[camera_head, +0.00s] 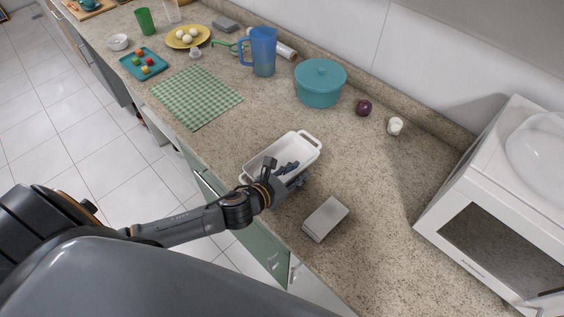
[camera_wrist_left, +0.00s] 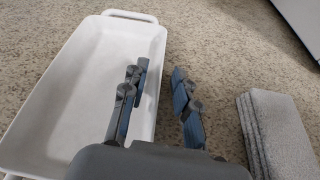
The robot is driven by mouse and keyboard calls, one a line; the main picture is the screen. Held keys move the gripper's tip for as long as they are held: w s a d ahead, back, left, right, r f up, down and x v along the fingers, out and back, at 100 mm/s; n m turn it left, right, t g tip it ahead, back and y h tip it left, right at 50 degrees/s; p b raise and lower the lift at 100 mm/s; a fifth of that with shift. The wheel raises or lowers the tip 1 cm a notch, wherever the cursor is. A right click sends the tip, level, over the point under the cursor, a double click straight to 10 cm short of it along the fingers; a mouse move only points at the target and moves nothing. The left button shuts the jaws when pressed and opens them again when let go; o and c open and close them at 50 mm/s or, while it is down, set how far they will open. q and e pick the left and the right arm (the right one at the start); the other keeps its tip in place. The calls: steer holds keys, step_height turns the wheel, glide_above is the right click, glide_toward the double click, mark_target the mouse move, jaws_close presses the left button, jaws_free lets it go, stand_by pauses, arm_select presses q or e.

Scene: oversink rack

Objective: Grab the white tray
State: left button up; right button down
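The white tray (camera_head: 310,146) is a rectangular dish with a handle at each end, standing on the counter in front of my left arm. In the left wrist view the white tray (camera_wrist_left: 75,85) fills the left side and looks empty. My left gripper (camera_head: 288,172) is at the tray's near right side. In the wrist view the gripper (camera_wrist_left: 160,72) is open, one finger over the tray's inside and the other outside its right wall. I cannot tell whether either finger touches the wall. My right gripper is not in view.
A grey block (camera_head: 325,219) lies right of the gripper. A white microwave (camera_head: 500,215) stands at the right. A teal pot (camera_head: 320,84), blue pitcher (camera_head: 263,52), purple onion (camera_head: 363,108) and green checked cloth (camera_head: 196,97) are farther back. Counter between tray and microwave is mostly clear.

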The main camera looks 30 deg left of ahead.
arm_select(q)
jaws_close()
